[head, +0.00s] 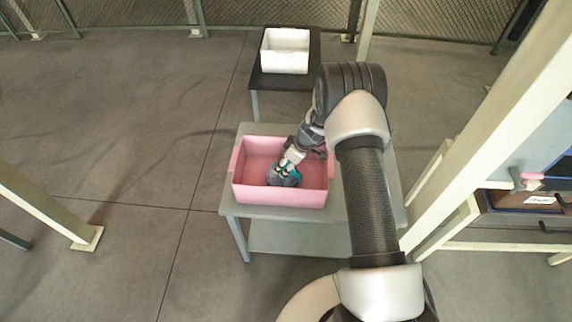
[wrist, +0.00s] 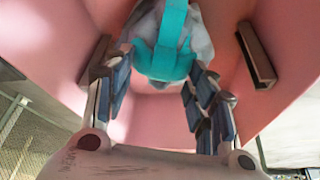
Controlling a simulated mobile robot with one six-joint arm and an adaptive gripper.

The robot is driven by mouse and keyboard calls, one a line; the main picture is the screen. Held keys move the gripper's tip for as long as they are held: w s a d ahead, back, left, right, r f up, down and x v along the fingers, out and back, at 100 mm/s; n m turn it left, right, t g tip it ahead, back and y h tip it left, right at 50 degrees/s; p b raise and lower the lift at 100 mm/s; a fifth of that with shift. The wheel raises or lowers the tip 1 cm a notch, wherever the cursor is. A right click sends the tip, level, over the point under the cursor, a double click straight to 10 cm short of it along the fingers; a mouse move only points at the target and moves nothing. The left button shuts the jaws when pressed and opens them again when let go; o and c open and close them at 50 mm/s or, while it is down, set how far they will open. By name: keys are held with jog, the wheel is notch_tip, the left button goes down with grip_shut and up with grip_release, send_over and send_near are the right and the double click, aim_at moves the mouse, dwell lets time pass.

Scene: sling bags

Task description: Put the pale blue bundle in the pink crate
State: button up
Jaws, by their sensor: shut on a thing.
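The pale blue bundle (head: 277,179) is inside the pink crate (head: 260,197), right of the middle as the head view shows it. It looks grey-blue there. In the wrist view the bundle (wrist: 202,38) has a wide teal band and lies between my fingers. My gripper (head: 287,168) reaches down into the crate from the upper right and is shut on the bundle. The wrist view shows my gripper (wrist: 160,72) with a finger on either side of it and pink walls around. I cannot tell whether the bundle touches the crate floor.
The pink crate stands on a grey table (head: 245,214) with a lower shelf. A white bin (head: 285,65) stands on a dark table (head: 262,82) behind. Pale posts and a bench with a brown drawer unit (head: 520,200) are at the right. The floor at the left is mostly clear.

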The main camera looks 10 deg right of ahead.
jog(key=shift+b, duration=0.3)
jog(key=o, duration=1.6)
